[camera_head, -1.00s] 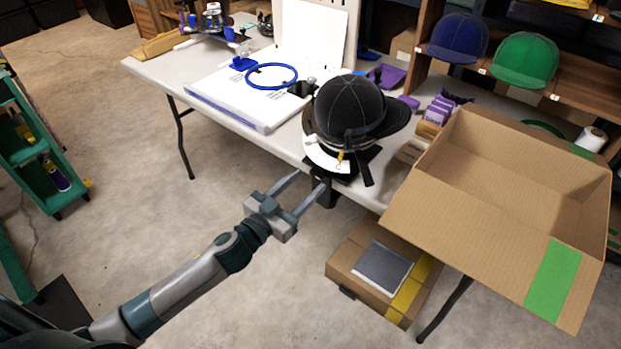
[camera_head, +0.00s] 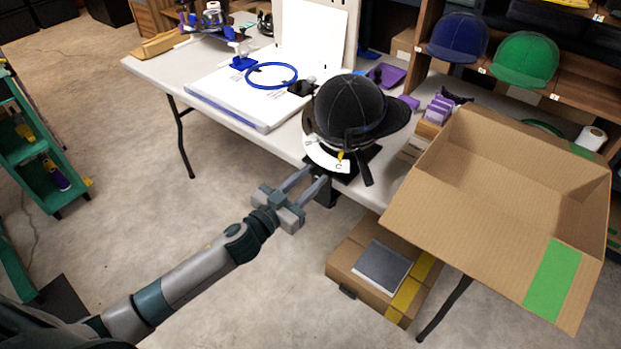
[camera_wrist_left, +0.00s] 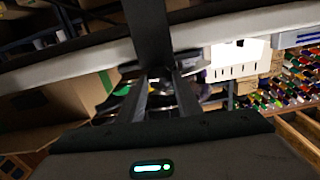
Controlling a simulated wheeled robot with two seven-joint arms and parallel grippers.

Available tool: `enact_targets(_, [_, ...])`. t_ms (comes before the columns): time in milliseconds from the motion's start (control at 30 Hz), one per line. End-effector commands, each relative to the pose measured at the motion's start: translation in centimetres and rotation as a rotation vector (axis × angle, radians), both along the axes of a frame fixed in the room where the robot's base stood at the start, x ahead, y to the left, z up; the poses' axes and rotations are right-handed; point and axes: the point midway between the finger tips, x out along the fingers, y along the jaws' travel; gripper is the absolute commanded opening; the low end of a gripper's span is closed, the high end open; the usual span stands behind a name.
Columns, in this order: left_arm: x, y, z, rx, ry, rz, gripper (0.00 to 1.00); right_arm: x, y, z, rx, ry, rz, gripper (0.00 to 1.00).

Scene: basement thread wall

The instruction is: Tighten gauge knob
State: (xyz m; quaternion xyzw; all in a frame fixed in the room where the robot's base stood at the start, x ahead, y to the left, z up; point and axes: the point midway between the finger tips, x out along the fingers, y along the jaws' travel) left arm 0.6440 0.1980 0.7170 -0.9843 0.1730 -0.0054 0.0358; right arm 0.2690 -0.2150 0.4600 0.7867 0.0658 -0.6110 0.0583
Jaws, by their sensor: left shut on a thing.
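A black cap (camera_head: 350,108) sits on the cap gauge, whose white curved plate (camera_head: 322,156) shows under the brim at the table's front edge. A black bracket (camera_head: 326,193) hangs below that edge. My left gripper (camera_head: 316,178) is at the bracket, its fingers pointing to the table edge and closed in on a small part there. The left wrist view shows the two fingers (camera_wrist_left: 162,82) close together beneath a dark upright bar (camera_wrist_left: 148,35). The knob itself is mostly hidden between the fingers and cannot be made out clearly. My right gripper is not in view.
A large open cardboard box (camera_head: 520,190) stands right of the cap, jutting past the table edge. A closed box (camera_head: 350,275) is on the floor below.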

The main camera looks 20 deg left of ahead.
Motion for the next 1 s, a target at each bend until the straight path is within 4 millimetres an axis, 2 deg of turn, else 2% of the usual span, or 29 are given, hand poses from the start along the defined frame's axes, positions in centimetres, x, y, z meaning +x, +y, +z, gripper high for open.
enact_targets(167, [0.0, -0.1, 0.0, 0.019, -0.007, -0.001, 0.09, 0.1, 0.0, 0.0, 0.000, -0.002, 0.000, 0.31])
enact_targets(333, [-0.1, -0.1, 0.1, 0.072, -0.026, -0.001, 0.09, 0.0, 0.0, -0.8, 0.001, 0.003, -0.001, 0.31])
enact_targets(567, [0.0, -0.1, 0.2, 0.210, -0.076, 0.000, 0.09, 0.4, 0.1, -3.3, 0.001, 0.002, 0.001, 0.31])
enact_targets(1000, [-0.1, -0.2, 0.1, 0.589, -0.215, -0.002, 0.09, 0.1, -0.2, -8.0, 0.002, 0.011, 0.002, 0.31])
